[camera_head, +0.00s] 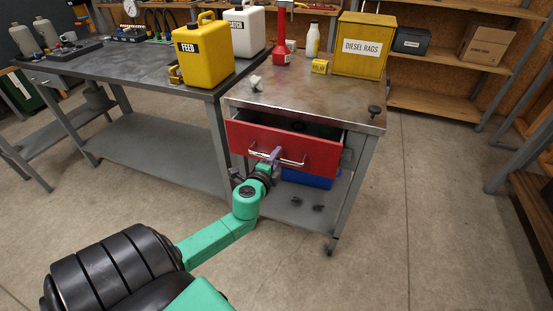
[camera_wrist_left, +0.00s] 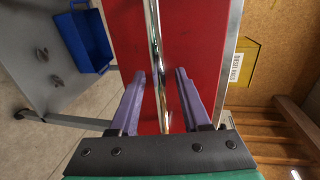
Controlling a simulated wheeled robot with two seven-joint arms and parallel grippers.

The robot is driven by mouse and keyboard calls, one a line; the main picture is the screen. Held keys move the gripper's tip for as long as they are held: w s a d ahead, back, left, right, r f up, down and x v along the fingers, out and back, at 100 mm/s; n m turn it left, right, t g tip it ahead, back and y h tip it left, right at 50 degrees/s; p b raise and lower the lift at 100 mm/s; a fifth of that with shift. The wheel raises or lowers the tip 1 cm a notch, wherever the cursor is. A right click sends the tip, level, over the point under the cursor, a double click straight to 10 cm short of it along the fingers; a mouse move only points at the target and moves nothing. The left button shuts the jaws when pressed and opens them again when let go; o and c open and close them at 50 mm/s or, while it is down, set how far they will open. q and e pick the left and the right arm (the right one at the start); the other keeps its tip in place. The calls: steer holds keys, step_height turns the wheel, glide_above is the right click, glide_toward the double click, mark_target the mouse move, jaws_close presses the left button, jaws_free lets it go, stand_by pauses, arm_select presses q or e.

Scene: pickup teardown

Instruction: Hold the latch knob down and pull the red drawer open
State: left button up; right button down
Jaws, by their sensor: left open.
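The red drawer (camera_head: 315,150) stands partly open under the steel-topped cart, and its dark inside shows behind the front. A shiny bar handle (camera_head: 291,161) runs across its front. My left gripper (camera_head: 272,157) is at the handle. In the left wrist view my left gripper (camera_wrist_left: 161,75) has its purple fingers apart, one on each side of the handle bar (camera_wrist_left: 156,60), with gaps visible. A dark knob (camera_head: 374,111) stands on the cart's top at the right front corner; I cannot tell if it is the latch knob or pressed. My right gripper is not in view.
The cart top (camera_head: 320,98) carries a yellow diesel rags box (camera_head: 362,45), a red bottle jack (camera_head: 283,40) and a small white object (camera_head: 255,83). A blue bin (camera_head: 308,178) sits below the drawer. A yellow feed can (camera_head: 203,50) stands on the left bench. Floor in front is clear.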

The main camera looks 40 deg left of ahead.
arm_select(q)
jaws_close()
stand_by(1.4)
